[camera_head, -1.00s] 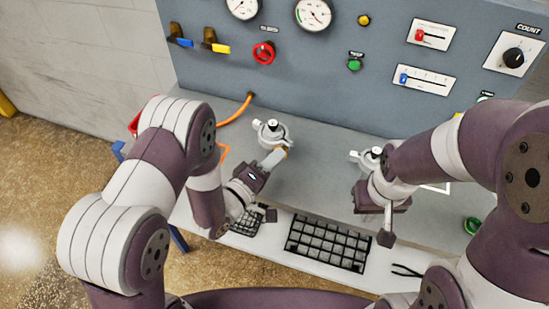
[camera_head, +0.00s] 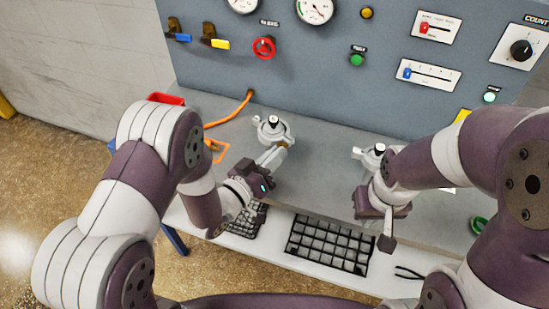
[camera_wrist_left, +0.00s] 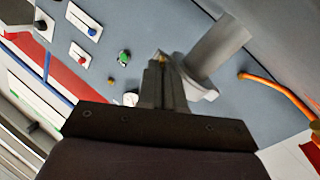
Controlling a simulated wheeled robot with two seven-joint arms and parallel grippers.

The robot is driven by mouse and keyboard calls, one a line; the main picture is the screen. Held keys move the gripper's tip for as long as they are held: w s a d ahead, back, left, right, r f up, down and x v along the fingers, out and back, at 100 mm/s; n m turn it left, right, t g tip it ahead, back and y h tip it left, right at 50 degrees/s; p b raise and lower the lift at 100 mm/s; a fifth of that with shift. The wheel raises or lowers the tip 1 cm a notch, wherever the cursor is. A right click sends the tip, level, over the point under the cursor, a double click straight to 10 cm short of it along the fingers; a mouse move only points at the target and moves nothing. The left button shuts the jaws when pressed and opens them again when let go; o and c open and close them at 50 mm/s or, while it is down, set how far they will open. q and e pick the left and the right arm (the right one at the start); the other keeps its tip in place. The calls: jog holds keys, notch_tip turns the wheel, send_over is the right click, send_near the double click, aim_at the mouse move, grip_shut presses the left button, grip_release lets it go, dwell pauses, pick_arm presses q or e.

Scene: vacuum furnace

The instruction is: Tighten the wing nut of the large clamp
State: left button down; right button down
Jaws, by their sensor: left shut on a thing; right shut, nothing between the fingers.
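The large clamp (camera_head: 272,128) sits around a pale flange port on the grey bench top, at the left. My left gripper (camera_head: 278,152) reaches to its near right side and is shut on a small part there. In the left wrist view my closed left fingers (camera_wrist_left: 161,70) show a small yellowish bit at their tips, the wing nut (camera_wrist_left: 161,58), mostly hidden by the fingers. A grey cylindrical part (camera_wrist_left: 215,52) stands beside the fingertips. My right gripper (camera_head: 388,225) is shut and empty, pointing down near the front of the bench, right of the keyboard.
A second flange port (camera_head: 370,154) stands close behind my right gripper. A keyboard (camera_head: 328,242) and black pliers (camera_head: 409,272) lie on the white front shelf. An orange hose (camera_head: 232,113) runs behind the left port. The grey control panel (camera_head: 300,65) rises behind. Bench between the ports is clear.

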pick_arm(q)
jog(key=m+b, duration=0.1)
jog(key=m, duration=0.3)
jog(key=shift+m+b, duration=0.3)
jog(key=shift+b, duration=0.05)
dwell(0.5)
jog(key=c, duration=1.3)
grip_release()
jog(key=shift+o, duration=0.2)
